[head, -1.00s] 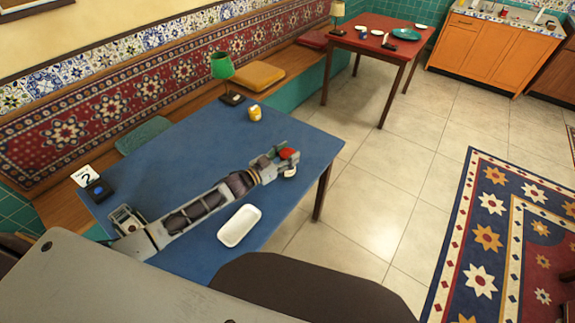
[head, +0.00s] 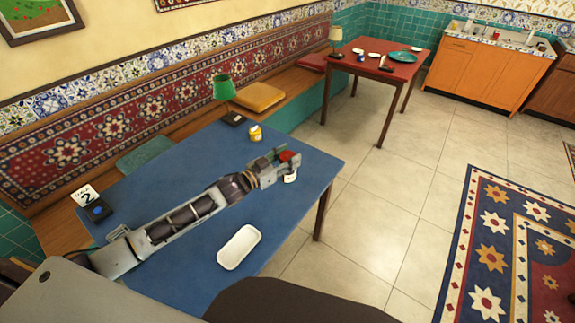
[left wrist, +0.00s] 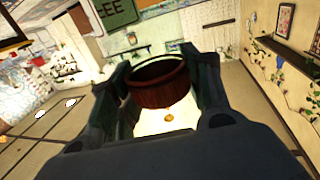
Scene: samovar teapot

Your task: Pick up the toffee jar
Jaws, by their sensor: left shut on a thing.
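A jar with a dark red lid (head: 287,156) and a pale body (head: 290,178) is in my left gripper (head: 284,163), over the right part of the blue table. I take it to be the toffee jar, though no label is readable. In the left wrist view the jar (left wrist: 160,92) stands between the two dark fingers of my left gripper (left wrist: 162,95), which are shut on its sides. Its pale body carries a small orange mark, and its lower part is hidden. My right gripper is not in view.
A red table (head: 375,65) stands farther back.

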